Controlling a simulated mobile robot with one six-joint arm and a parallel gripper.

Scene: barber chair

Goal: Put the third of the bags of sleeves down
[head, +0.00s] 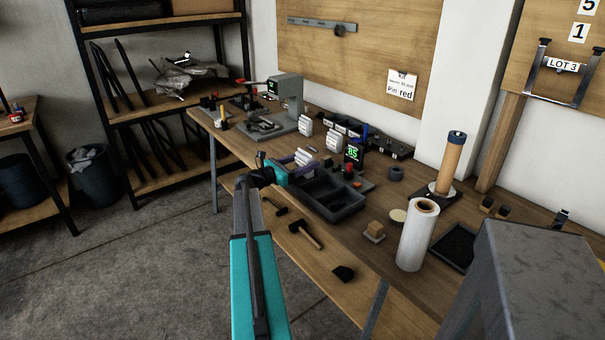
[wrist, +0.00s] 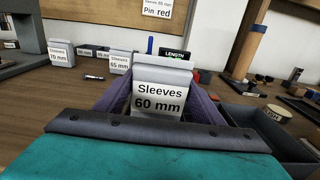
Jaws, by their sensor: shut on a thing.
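My gripper (head: 294,164) is shut on a white bag of sleeves (wrist: 158,98) labelled "Sleeves 60 mm". The purple fingers clasp it from both sides in the wrist view. The held bag also shows in the head view (head: 304,157), just above or at the bench beside the black tray; I cannot tell whether its bottom touches. The 70 mm bag (wrist: 60,52) and the 65 mm bag (wrist: 119,63) stand upright on the bench, left of and behind the held bag. In the head view, two white bags stand there (head: 306,125) (head: 333,138).
A black compartment tray (head: 345,211) lies right of my gripper. A green-lit length display (head: 354,153) stands just behind it. A grey press (head: 287,95) is at the far left of the bench, a white roll (head: 416,240) to the right.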

